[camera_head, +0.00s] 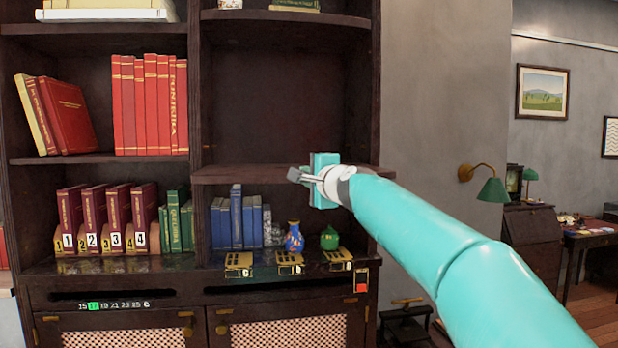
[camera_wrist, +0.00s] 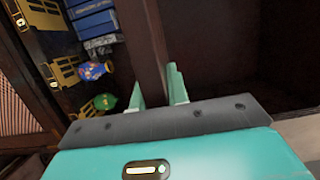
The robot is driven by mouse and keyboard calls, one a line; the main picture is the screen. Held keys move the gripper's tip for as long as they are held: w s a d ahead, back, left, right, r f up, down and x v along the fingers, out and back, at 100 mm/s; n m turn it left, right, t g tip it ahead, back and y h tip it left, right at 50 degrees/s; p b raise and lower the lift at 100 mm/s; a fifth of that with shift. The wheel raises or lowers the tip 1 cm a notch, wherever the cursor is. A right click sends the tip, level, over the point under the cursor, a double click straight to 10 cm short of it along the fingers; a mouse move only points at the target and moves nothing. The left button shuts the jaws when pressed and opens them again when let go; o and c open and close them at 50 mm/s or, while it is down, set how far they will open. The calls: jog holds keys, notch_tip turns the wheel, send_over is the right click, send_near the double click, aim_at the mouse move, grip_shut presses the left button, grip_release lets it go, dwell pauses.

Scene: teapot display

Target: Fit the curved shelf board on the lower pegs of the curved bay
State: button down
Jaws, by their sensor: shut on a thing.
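The curved shelf board (camera_head: 245,174) is dark brown and looks level across the right-hand bay (camera_head: 285,90). Its left end overlaps the front of the middle upright (camera_head: 195,90); its right end shows beside my arm near the right side panel. My gripper (camera_head: 320,172) is shut on the board's front edge, near its middle right. In the wrist view, the board (camera_wrist: 143,35) runs away between the two teal fingers of my gripper (camera_wrist: 160,92). The lower pegs are not visible, so I cannot tell whether the board rests on them.
Below the board stand blue books (camera_head: 236,220), a blue vase (camera_head: 294,237) and a green pot (camera_head: 329,238). A green wall lamp (camera_head: 492,190) sticks out at right. The space above the board is empty.

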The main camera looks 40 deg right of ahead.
jog(key=shift+w+d+r, duration=0.1)
jog(key=shift+w+d, duration=0.85)
jog(key=shift+w, duration=0.5)
jog(key=shift+w+d+r, duration=0.1)
jog(key=shift+w+d, duration=0.9)
jog(key=shift+w, duration=0.5)
jog(key=shift+w+d, duration=0.95)
jog(key=shift+w, duration=0.5)
dwell(1.0)
jog(key=shift+w+d, duration=0.25)
jog(key=shift+w, duration=0.3)
jog(key=shift+w+d, duration=0.5)
jog(key=shift+w, duration=0.05)
jog(key=shift+x, duration=0.75)
jog(key=shift+w+d, duration=0.35)
dwell(0.4)
